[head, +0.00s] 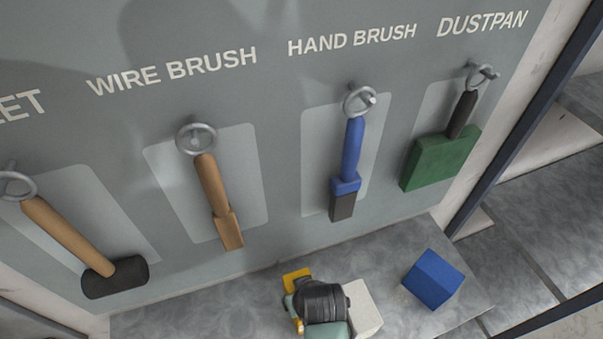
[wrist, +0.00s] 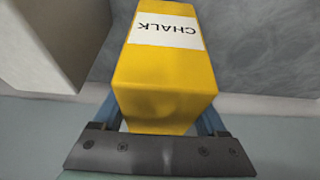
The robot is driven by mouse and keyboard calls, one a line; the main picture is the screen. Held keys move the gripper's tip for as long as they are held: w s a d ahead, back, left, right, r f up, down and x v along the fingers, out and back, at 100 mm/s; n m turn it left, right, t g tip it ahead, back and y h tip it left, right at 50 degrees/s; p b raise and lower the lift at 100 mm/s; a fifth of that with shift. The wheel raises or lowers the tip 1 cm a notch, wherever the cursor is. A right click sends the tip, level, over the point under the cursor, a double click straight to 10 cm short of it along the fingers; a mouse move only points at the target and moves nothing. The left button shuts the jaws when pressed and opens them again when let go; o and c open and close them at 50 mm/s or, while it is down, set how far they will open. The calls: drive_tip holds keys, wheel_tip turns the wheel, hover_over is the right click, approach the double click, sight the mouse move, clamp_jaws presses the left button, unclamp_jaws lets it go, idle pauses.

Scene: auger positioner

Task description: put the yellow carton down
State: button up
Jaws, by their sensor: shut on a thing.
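The yellow carton (wrist: 165,75), with a white label reading CHALK, fills the middle of the wrist view. My gripper (wrist: 165,122) is shut on it, with a blue finger on each side. In the head view only a small yellow part of the carton (head: 297,275) shows beyond my gripper (head: 296,300); my wrist hides the rest. The carton is over or on the grey shelf (head: 190,312) below the tool board. I cannot tell whether its underside touches the shelf.
A white box (head: 365,308) stands close to the right of my gripper and shows at the left of the wrist view (wrist: 50,40). A blue box (head: 434,278) is further right. A mallet, wire brush, hand brush (head: 347,170) and dustpan hang above. The shelf's left part is clear.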

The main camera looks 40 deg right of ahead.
drive_tip(key=shift+w+f, duration=0.1)
drive_tip(key=shift+f, duration=0.5)
drive_tip(key=shift+f, duration=0.2)
drive_tip(key=o, duration=1.6)
drive_tip(key=shift+c, duration=0.2)
drive_tip(key=shift+r, duration=0.15)
